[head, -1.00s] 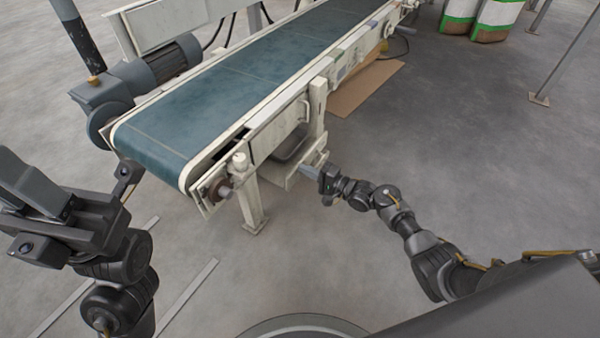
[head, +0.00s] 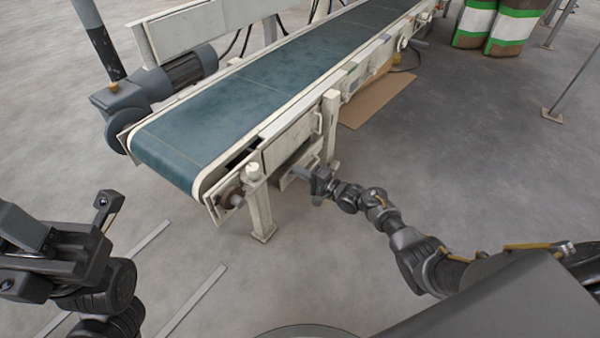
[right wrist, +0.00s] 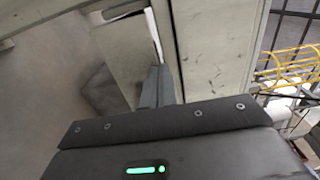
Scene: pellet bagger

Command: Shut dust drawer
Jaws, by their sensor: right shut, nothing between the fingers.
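The dust drawer (head: 287,181) is a cream tray low under the near end of the conveyor, between its legs. Only a small part of its edge shows below the side panel. My right gripper (head: 305,173) is shut and empty, with its fingertips at the drawer's outer side. Whether they touch it cannot be told. In the right wrist view the shut fingers (right wrist: 157,86) point at a cream metal face beside an upright post. My left gripper (head: 22,228) is at the left edge, away from the conveyor; its jaw opening is unclear.
The conveyor's blue belt (head: 215,120) runs above the drawer. A front leg (head: 259,210) and a rear leg (head: 330,125) stand close beside my right gripper. A motor (head: 180,75) is on the far side. Cardboard (head: 375,105) lies on the floor.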

